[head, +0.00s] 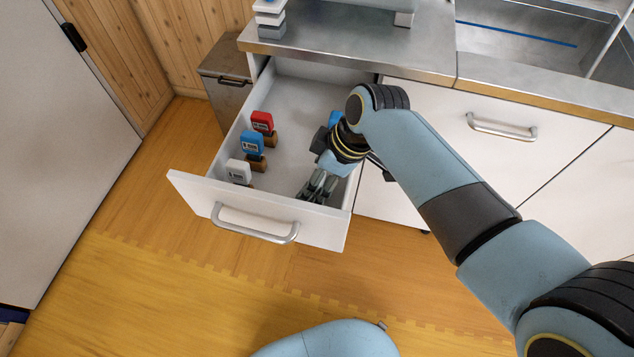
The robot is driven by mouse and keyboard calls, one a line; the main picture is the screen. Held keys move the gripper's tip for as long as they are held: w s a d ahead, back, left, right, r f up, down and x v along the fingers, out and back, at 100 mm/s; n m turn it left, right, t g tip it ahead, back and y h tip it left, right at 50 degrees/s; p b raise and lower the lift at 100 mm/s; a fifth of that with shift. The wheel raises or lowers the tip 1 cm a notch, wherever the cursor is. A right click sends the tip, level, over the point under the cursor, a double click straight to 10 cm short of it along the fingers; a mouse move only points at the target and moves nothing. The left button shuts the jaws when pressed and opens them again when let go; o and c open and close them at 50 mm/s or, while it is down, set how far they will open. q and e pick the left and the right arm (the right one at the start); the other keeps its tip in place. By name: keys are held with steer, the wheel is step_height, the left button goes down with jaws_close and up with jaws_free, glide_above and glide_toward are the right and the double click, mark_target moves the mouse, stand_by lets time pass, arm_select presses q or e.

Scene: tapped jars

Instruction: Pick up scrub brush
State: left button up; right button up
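No thing shows clearly as a scrub brush. Small labelled pieces with wooden parts stand along the left side of the open drawer (292,228): a red one (262,122), a blue one (252,143) and a white one (239,171). A bit of another blue thing (334,118) shows at the drawer's right side, mostly hidden by my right arm. My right gripper (313,194) points down inside the drawer near its front right corner, apart from the labelled pieces. I see nothing held, but its finger gap is too small to judge. My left gripper is out of view.
The drawer's front panel has a metal handle (254,225). Above is a metal counter (350,50) with a stack of small blocks (270,20) at its left. A closed cabinet front (500,125) stands to the right. The drawer's middle and the wooden floor (160,270) are clear.

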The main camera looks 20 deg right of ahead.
steer(key=c, duration=1.2)
steer(key=shift+r, duration=0.1)
step_height(320, 180, up, 4)
steer(key=shift+r+p, duration=0.25)
steer(key=shift+p, duration=0.2)
steer(key=s+d+r, duration=0.4)
steer(key=d+r, duration=0.2)
steer(key=d, duration=0.5)
steer(key=shift+r, duration=0.2)
